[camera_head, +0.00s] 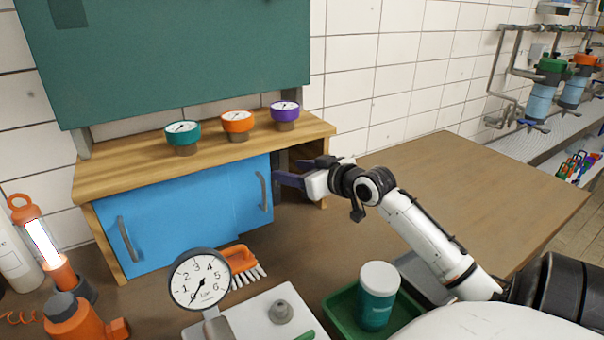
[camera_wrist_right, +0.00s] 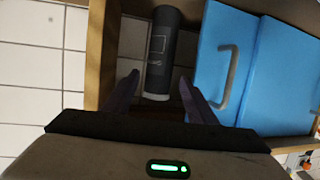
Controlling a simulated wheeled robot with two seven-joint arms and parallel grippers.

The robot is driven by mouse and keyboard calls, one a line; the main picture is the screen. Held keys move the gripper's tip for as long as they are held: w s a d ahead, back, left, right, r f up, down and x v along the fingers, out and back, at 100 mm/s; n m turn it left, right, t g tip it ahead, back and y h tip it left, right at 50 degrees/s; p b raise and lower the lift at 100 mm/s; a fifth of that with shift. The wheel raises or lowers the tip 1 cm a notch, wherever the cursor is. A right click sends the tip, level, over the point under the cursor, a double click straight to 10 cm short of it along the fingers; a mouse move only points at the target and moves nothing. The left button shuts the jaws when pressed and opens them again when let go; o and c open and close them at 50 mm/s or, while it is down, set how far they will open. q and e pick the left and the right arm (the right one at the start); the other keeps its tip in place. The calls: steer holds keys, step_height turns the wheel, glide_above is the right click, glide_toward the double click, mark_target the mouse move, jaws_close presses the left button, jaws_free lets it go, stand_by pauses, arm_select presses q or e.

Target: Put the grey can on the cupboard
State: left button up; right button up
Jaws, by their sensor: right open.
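The cupboard (camera_head: 110,175) is a low wooden unit with blue sliding doors (camera_head: 170,220) and an open bay at its right end. In the right wrist view the dark grey can (camera_wrist_right: 160,50) stands inside that bay, beside the blue door (camera_wrist_right: 240,60). In the head view the can is hard to make out behind the fingers. My right gripper (camera_head: 289,172) is at the mouth of the bay, open, with nothing held. Its two fingers point at the can, one to each side of its near end, apart from it. My left gripper is not in view.
On the cupboard top stand teal (camera_head: 183,138), orange (camera_head: 237,125) and purple (camera_head: 285,114) gauges; the wood in front of them is bare. An orange brush (camera_head: 240,262) and large gauge (camera_head: 199,280) are in front.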

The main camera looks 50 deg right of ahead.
steer(key=v, duration=0.3)
steer(key=shift+s+r, duration=0.1)
steer(key=shift+s, duration=0.15)
stand_by(1.1)
